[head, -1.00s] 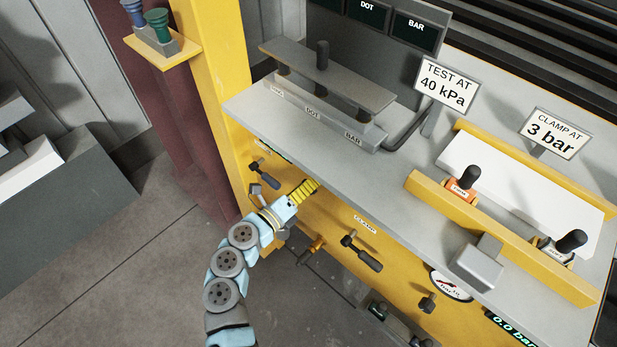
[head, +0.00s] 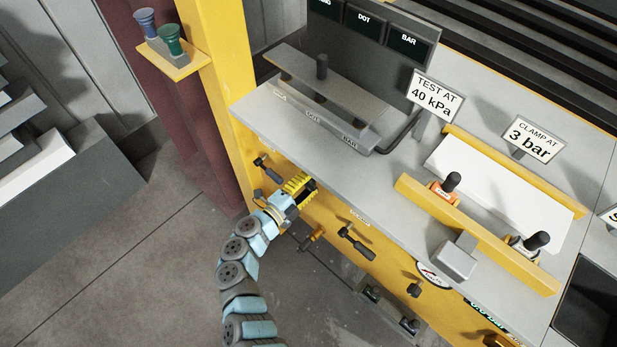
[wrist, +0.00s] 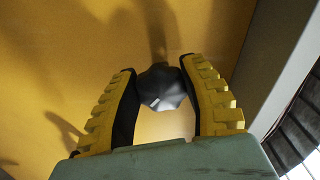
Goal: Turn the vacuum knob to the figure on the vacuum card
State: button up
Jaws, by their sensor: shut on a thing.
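The vacuum card (head: 436,97) stands on the grey bench top and reads "TEST AT 40 kPa". My gripper (head: 306,188) is at the yellow front panel, just below the bench edge, in the head view. In the wrist view my gripper (wrist: 160,85) has its yellow-backed fingers on either side of a dark, faceted knob (wrist: 161,87) and is shut on it. Yellow panel fills the space behind the knob. In the head view my fingers largely cover the knob, and no label or pointer on it can be read.
Black-handled levers (head: 357,242) and a brass-coloured fitting (head: 312,237) stick out of the panel near my gripper. A round gauge (head: 433,276) is farther right. A second card (head: 535,138) reads "CLAMP AT 3 bar". The bench edge overhangs close above my gripper. Open floor lies left.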

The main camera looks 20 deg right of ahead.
jog(key=shift+f+n+p, duration=0.1)
jog(key=shift+n+p, duration=0.25)
jog(key=shift+n, duration=0.25)
jog(key=o, duration=1.2)
jog(key=shift+d, duration=0.1)
jog(key=v, duration=1.2)
jog(key=shift+s, duration=0.1)
